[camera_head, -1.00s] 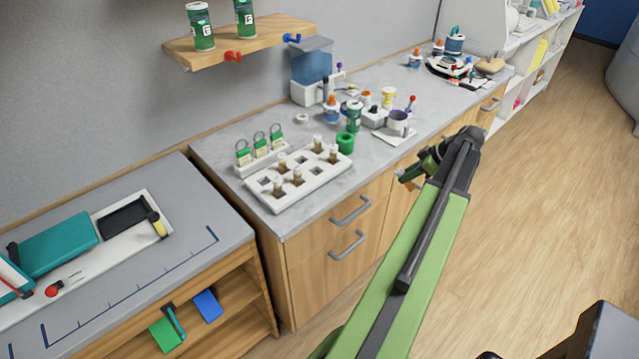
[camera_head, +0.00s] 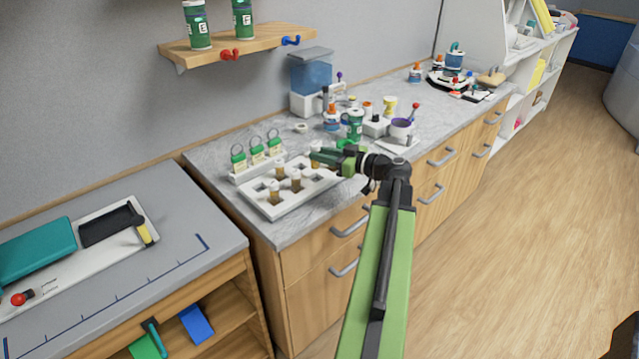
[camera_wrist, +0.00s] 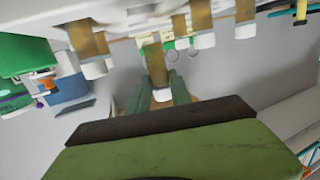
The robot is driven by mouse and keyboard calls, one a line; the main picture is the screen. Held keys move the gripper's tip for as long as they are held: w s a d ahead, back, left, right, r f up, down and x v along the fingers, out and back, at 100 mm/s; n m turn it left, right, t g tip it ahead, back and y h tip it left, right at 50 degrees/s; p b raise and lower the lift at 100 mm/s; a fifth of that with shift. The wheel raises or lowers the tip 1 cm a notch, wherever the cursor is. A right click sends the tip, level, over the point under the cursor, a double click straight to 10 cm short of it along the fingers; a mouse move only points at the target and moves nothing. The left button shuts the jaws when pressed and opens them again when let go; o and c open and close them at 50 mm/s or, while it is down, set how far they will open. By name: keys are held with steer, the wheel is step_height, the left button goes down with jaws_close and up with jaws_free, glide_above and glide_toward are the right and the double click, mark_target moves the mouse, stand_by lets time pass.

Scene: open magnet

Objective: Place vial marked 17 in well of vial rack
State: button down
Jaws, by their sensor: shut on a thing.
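The white vial rack (camera_head: 270,212) stands at the near end of the grey counter, with several amber vials in its wells, such as one (camera_head: 296,180) near its middle. My gripper (camera_head: 322,157) is over the rack's right part and hides some wells. In the upside-down wrist view, the green fingers (camera_wrist: 160,92) are shut on an amber vial with a white cap (camera_wrist: 157,68). Other capped vials (camera_wrist: 88,42) stand around it, and the rack's white surface (camera_wrist: 50,18) is along the top. I cannot read the number 17 on any vial, nor tell whether the held vial's base is inside a well.
A white holder with green-topped tags (camera_head: 252,172) stands behind the rack. A wooden shelf (camera_head: 270,40) with green cans hangs above.

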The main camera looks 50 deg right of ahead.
mark_target(322, 180)
step_height(322, 180, down, 6)
steer(key=b, duration=0.4)
steer(key=shift+f+b, duration=0.15)
steer(key=shift+b, duration=0.15)
steer(key=shift+r, duration=0.25)
steer(key=c, duration=1.6)
jaws_free()
steer(key=shift+f, duration=0.15)
steer(key=o, duration=0.4)
steer(key=shift+o, duration=0.2)
steer(key=shift+s+r+p, duration=0.1)
steer(key=shift+r+p, duration=0.15)
steer(key=shift+p, duration=0.1)
steer(key=p+v, duration=0.1)
steer(key=v, duration=1.1)
steer(key=shift+f, duration=0.15)
